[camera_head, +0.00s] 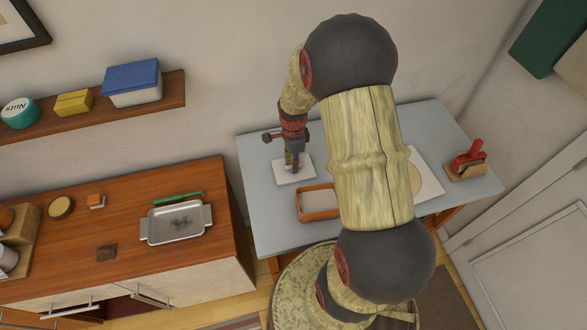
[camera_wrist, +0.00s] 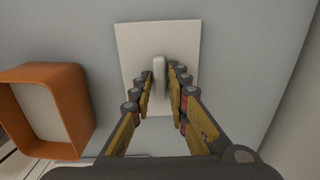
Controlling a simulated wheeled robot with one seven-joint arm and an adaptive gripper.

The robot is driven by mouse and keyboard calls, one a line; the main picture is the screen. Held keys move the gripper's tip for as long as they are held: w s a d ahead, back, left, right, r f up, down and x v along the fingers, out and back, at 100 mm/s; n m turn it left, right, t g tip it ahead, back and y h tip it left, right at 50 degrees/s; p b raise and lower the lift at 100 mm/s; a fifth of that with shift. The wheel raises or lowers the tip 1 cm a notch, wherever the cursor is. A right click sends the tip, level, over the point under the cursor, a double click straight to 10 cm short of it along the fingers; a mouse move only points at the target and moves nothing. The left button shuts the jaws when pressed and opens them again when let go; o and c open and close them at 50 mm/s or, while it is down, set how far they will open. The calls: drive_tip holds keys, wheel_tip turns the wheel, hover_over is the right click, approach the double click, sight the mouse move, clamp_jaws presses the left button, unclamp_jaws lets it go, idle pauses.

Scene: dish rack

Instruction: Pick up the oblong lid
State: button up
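The oblong lid is a white rectangular plate (camera_wrist: 186,38) with an upright pale handle (camera_wrist: 159,68) at its middle. It lies flat on the grey table, and its edge shows below my gripper in the head view (camera_head: 282,178). My gripper (camera_wrist: 161,80) points down over the lid, with one finger on each side of the handle. The fingers look open, with a small gap on both sides of the handle. My gripper also shows in the head view (camera_head: 291,160), where it hides the handle and part of the lid.
An orange-walled container (camera_wrist: 78,127) stands left of the lid in the wrist view; the head view shows it in front (camera_head: 318,214). A white board (camera_head: 429,184) and a red-handled object (camera_head: 468,158) are on the table's right. A wooden cabinet (camera_head: 110,205) with a metal tray (camera_head: 176,224) stands left.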

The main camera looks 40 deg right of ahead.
drive_tip(key=shift+c, duration=0.4)
clamp_jaws()
drive_tip(key=shift+r, duration=0.2)
